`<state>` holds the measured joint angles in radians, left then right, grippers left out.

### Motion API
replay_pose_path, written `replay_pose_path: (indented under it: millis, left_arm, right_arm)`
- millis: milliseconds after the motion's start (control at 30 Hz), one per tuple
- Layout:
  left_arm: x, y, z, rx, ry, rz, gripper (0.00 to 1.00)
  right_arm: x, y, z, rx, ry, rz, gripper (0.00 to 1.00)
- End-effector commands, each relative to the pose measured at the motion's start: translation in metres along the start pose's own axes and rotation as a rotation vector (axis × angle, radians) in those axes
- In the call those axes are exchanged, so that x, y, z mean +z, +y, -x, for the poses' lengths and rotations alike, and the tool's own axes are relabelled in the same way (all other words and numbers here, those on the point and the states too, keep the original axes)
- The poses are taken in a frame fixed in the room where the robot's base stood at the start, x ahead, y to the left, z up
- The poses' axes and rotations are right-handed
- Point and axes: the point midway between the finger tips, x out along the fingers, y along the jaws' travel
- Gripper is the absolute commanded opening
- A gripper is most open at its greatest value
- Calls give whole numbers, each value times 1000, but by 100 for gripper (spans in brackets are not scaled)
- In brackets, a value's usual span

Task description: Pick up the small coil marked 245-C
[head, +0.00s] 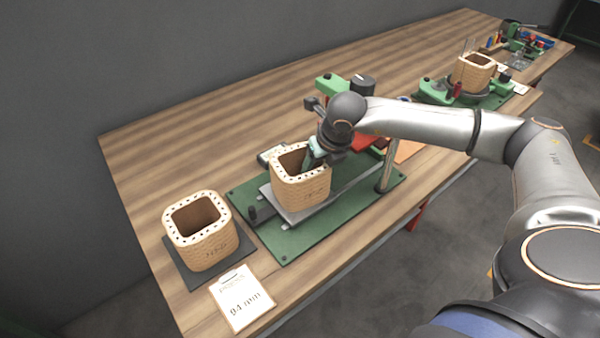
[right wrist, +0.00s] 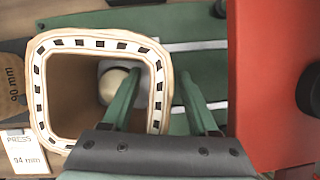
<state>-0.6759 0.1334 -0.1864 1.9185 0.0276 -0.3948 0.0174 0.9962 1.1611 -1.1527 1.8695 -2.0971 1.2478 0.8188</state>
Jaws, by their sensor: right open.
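A tan woven coil (head: 300,190) with a white, dark-slotted top rim stands on the grey plate of a green press. A similar coil (head: 197,240) stands on a dark pad at the left front. Their side markings are too small to read; I cannot read 245-C on either. My right gripper (head: 318,152) is at the right wall of the press coil. In the right wrist view, its open fingers (right wrist: 158,88) straddle that coil's (right wrist: 50,105) right wall, one inside the opening, one outside. It is not closed on the wall. My left gripper is not in view.
A card (head: 243,297) reading 94 mm lies before the left coil. The press base (head: 290,243) has a metal post (head: 385,170) on its right. A red block (right wrist: 268,90) stands close right of my fingers. Another coil (head: 474,72) stands in a far green fixture.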

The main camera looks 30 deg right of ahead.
Motion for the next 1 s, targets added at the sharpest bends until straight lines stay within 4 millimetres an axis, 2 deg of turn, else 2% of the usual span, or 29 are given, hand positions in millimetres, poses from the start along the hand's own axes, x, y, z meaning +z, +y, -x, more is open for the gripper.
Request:
replay_pose_path:
  millis: [267,800,1000]
  left_arm:
    - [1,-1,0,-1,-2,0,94]
    - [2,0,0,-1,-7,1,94]
    - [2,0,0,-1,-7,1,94]
  right_arm:
    - [0,0,-4,-1,-1,1,60]
    - [0,0,-3,0,-1,0,0]
    - [0,0,-3,0,-1,0,0]
